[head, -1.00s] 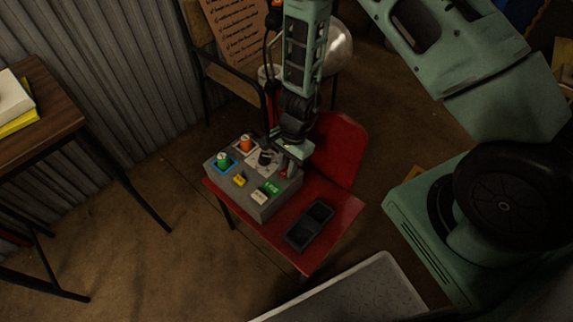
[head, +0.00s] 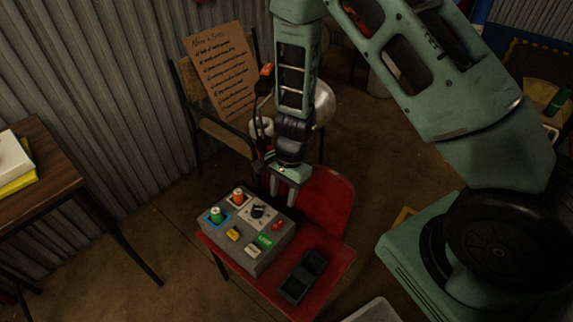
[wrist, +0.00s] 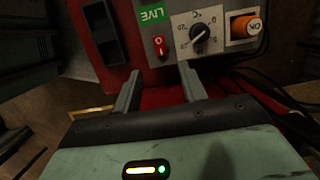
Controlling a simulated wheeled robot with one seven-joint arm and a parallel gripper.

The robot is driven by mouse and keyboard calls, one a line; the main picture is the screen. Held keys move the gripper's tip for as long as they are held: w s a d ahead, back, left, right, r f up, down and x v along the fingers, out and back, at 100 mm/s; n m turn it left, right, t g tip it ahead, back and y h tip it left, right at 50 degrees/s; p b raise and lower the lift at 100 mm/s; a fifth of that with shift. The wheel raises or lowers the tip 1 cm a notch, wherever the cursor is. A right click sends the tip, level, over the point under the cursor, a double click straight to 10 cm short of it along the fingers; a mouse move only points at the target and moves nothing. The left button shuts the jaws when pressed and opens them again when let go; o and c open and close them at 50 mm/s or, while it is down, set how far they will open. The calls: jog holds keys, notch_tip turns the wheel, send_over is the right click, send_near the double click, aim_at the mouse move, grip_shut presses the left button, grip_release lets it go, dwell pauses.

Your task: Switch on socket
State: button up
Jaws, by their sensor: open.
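A grey control box (head: 250,242) sits on a red chair. A small red switch (wrist: 158,47) is set in its top face beside a green LIVE label (wrist: 152,15); the switch also shows in the head view (head: 277,226). I cannot tell whether it is on or off. My gripper (head: 284,192) is open and empty, above the back edge of the box and apart from it. In the wrist view the two fingers (wrist: 160,72) are spread, with the red switch beyond the gap between their tips.
The box also bears a black dial (head: 258,211), an orange button (head: 238,195), a green button (head: 216,214) and a yellow piece (head: 233,235). A black two-part tray (head: 302,277) lies on the red chair (head: 330,208). A wooden table (head: 50,165) stands left.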

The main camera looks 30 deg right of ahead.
jog(key=p+v, duration=0.1)
jog(key=v, duration=0.6)
jog(key=shift+p, duration=0.35)
jog(key=shift+r, duration=0.1)
